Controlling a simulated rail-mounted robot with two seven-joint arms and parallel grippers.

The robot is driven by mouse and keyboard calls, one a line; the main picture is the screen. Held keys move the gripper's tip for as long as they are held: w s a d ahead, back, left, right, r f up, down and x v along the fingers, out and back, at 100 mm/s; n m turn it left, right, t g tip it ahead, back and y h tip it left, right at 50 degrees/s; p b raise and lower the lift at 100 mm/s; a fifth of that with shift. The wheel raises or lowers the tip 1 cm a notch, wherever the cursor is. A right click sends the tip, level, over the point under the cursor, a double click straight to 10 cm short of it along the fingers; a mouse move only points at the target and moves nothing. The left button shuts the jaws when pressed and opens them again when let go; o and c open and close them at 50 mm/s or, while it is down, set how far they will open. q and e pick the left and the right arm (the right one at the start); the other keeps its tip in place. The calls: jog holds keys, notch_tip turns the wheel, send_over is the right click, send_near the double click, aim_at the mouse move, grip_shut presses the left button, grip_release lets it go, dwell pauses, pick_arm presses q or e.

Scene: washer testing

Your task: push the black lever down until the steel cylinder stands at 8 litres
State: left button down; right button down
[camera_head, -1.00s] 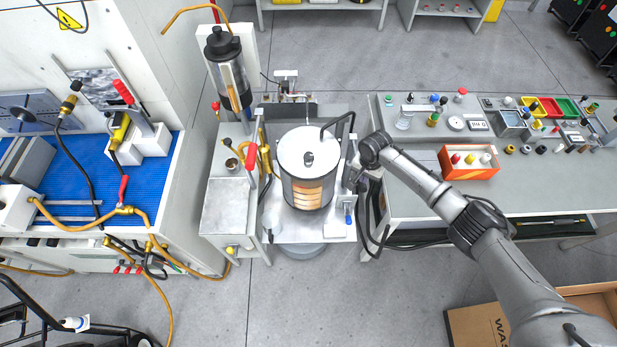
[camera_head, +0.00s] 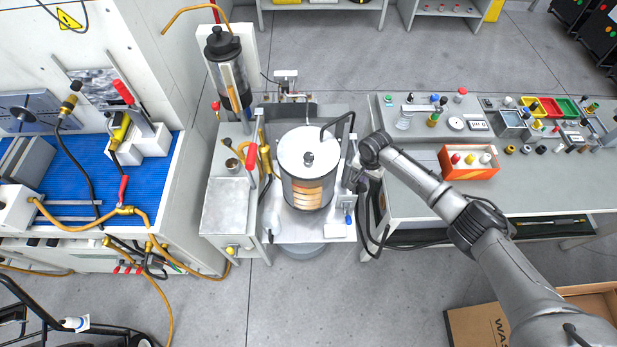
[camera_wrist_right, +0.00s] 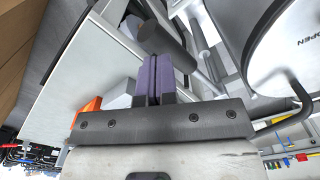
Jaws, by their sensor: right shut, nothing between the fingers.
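The steel cylinder (camera_head: 287,184) stands upright in its frame, with a pale round lid and a window showing orange bands. Its lid also shows at the upper right of the right wrist view (camera_wrist_right: 288,60). My right gripper (camera_head: 353,181) is beside the cylinder's right side, small and partly hidden by its own arm. In the right wrist view its purple fingers (camera_wrist_right: 155,74) are closed together and empty. A dark round bar, which looks like the black lever (camera_wrist_right: 163,40), lies right at the fingertips; I cannot tell whether they touch. The litre marking is not readable. My left gripper is out of view.
A grey bench (camera_head: 410,203) with an orange bin (camera_head: 468,162) stands to the right. A clear upright vessel (camera_head: 232,78) and a red-handled clamp (camera_head: 252,159) are left of the cylinder. A bent black pipe (camera_head: 341,120) arches at its right rear. Open floor lies in front.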

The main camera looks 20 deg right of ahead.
aim_at(361, 187)
jog(key=shift+f, duration=0.1)
jog(key=shift+f+b, duration=2.25)
jog(key=shift+f, duration=1.35)
notch_tip(361, 187, down, 5)
jog(key=b, duration=0.3)
jog(key=shift+r, duration=0.1)
notch_tip(361, 187, up, 12)
jog(key=p, duration=1.3)
jog(key=shift+r+p, duration=0.2)
jog(key=shift+p, duration=0.1)
